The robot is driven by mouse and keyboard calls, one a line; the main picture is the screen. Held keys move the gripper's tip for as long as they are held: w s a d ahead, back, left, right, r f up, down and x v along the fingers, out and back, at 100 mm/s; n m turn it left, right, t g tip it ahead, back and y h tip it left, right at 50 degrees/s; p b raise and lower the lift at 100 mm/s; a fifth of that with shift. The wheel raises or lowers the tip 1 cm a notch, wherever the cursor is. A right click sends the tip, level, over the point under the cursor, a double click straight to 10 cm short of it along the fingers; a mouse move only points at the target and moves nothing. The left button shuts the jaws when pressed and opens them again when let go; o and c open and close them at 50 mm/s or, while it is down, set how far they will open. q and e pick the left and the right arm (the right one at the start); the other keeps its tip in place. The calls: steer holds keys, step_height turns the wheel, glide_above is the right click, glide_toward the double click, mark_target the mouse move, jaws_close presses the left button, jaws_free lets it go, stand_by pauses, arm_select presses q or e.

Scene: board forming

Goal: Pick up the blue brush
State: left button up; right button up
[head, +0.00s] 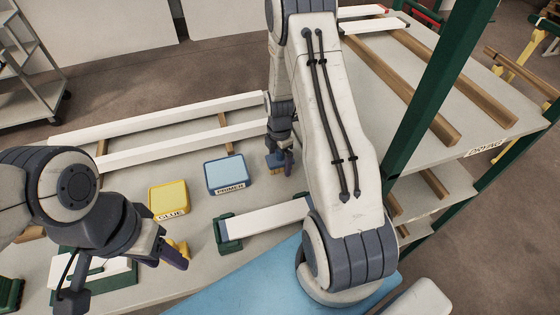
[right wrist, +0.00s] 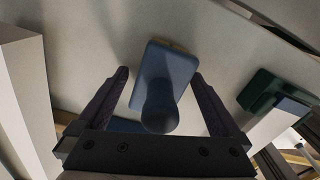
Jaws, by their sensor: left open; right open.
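The blue brush (head: 274,161) stands on the worktable below my right gripper (head: 283,156), partly hidden by it in the head view. In the right wrist view, the blue brush (right wrist: 168,68) shows its flat rectangular head and round handle between the two dark fingers. My right gripper (right wrist: 160,76) is open around it, with a gap on each side. My left gripper (head: 168,254) is open at the lower left, beside a small yellow object (head: 181,246) that it partly hides.
A yellow GLUE box (head: 168,197) and a blue PRIMER box (head: 227,173) stand left of the blue brush. Long white boards (head: 170,145) lie behind. A white board (head: 265,215) sits in a green clamp (head: 228,234) in front. A green-posted drying rack (head: 437,95) stands at right.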

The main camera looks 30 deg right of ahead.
mark_target(280, 159)
steer(key=c, duration=1.5)
steer(key=shift+r, duration=0.15)
steer(key=shift+c, duration=0.2)
steer(key=shift+r+b, duration=0.35)
steer(key=shift+r, duration=0.25)
steer(key=r, duration=0.2)
steer(key=r+b, duration=0.1)
steer(key=shift+s+a, duration=0.1)
steer(key=shift+s, duration=0.15)
steer(key=s+a+r, duration=0.1)
steer(key=s+r, duration=0.1)
steer(key=s, duration=0.1)
steer(key=s+a+r+b, duration=0.1)
steer(key=s+r, duration=0.1)
steer(key=s, duration=0.2)
steer(key=s+a+r+b, duration=0.1)
steer(key=s+a+r, duration=0.1)
steer(key=s, duration=0.1)
steer(key=shift+s+r, duration=0.25)
